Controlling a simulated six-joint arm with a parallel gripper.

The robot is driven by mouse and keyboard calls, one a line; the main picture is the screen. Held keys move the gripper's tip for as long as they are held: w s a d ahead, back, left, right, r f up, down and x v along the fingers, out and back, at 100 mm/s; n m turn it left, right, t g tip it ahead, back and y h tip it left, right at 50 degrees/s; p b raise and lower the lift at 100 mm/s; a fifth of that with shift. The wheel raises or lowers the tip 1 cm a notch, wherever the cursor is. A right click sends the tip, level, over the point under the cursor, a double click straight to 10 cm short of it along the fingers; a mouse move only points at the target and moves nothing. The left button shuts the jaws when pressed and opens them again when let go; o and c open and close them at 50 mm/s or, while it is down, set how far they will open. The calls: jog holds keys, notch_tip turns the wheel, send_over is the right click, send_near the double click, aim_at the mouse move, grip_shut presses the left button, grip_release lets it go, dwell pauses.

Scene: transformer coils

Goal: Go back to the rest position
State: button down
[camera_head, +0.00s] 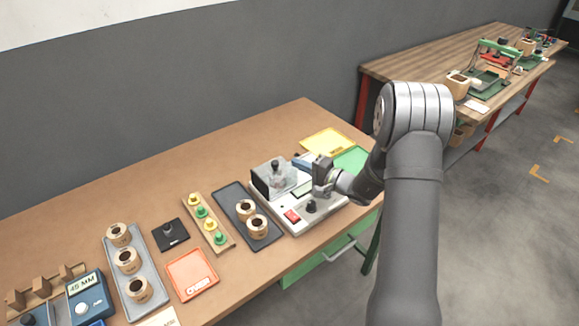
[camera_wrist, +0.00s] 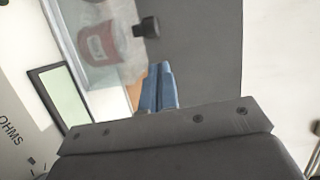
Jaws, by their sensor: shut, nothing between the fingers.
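My gripper (camera_head: 322,180) is over the white tester box (camera_head: 300,225) on the brown table, in the head view. Its fingers look closed and hold nothing that I can see. The tester has a clear cover (camera_head: 270,182) on its left part, a red switch (camera_head: 291,216) and a black knob (camera_head: 311,206) at its front. In the wrist view the gripper body (camera_wrist: 170,140) fills the bottom. Beyond it, a reddish coil shape (camera_wrist: 100,42) shows behind a clear panel, with a black knob (camera_wrist: 147,27) beside it.
A dark tray (camera_head: 233,197) with two coils stands left of the tester. Farther left are a rack (camera_head: 217,239) of yellow and green pegs, an orange tray (camera_head: 190,274) and a grey tray (camera_head: 151,300) with three coils. Yellow (camera_head: 325,141) and green (camera_head: 352,157) trays lie behind.

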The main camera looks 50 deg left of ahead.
aim_at(288, 173)
jog(key=v, duration=1)
jog(key=shift+w, duration=0.1)
jog(key=x, duration=1)
jog(key=shift+d, duration=0.1)
jog(key=s+a, duration=0.2)
jog(key=s, duration=0.1)
jog(key=shift+s+f, duration=0.15)
jog(key=shift+s, duration=0.05)
jog(key=shift+w, duration=0.45)
